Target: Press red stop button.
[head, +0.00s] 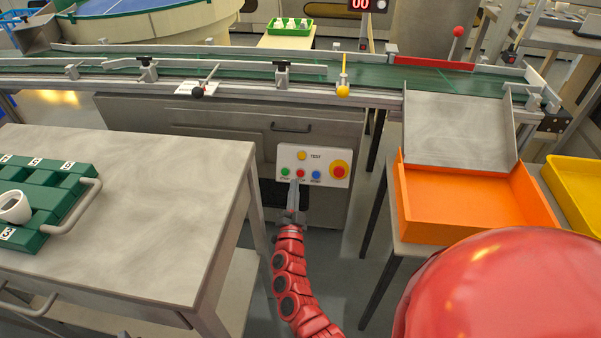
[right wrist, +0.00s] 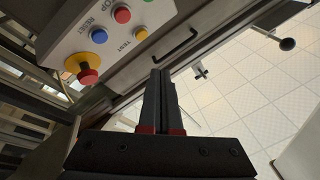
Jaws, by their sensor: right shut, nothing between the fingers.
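A white control panel (head: 318,181) is on the front of the grey cabinet below the conveyor. Its small red stop button (head: 300,173) sits between a green button (head: 285,172) and a blue button (head: 316,175). In the right wrist view the red button (right wrist: 122,14) is near the top edge, beside part of a label reading "OP". My right gripper (head: 295,184) is shut and empty, with its tips just below the small buttons. In the right wrist view its fingers (right wrist: 158,72) appear apart from the red button. My left gripper is not in view.
A large red mushroom button on yellow (head: 338,170) and a yellow test button (head: 302,155) share the panel. A grey table (head: 170,190) with a green rack (head: 75,185) stands left. An orange bin (head: 470,205) stands right. The conveyor (head: 350,75) runs above.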

